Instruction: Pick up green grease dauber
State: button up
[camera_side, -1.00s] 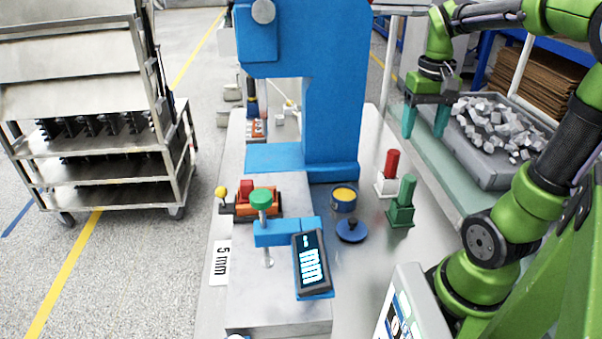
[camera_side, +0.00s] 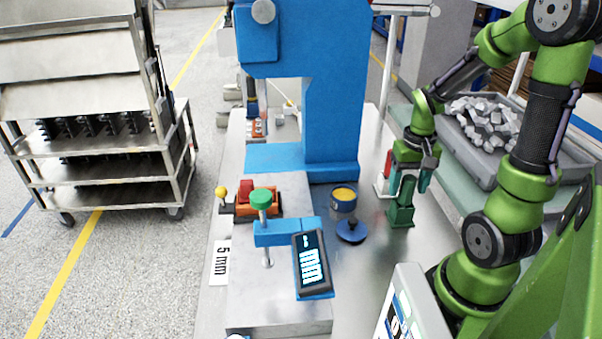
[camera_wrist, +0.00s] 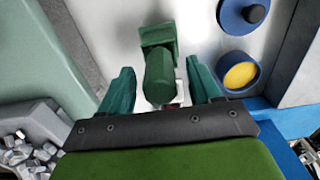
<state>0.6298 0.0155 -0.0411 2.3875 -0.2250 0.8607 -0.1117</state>
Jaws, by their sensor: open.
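The green grease dauber (camera_side: 401,214) stands upright on the bench, a green block base with a thick round handle. My gripper (camera_side: 409,184) is open just above it, fingers pointing down around the upper handle. In the wrist view, the dauber's handle (camera_wrist: 159,78) sits between the two teal fingers of my gripper (camera_wrist: 160,68), with a visible gap on each side.
A red-handled dauber with a white base (camera_side: 381,186) stands close behind, partly hidden by my gripper. An open tin of yellow grease (camera_side: 343,199) and its blue lid (camera_side: 351,231) are to the left. A bin of metal pieces (camera_side: 483,165) lies at right.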

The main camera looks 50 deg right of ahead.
jog(key=shift+f, duration=0.3)
jog(key=c, duration=1.1)
jog(key=shift+r, duration=0.1)
notch_tip(320, 180, up, 10)
jog(key=shift+f, duration=0.1)
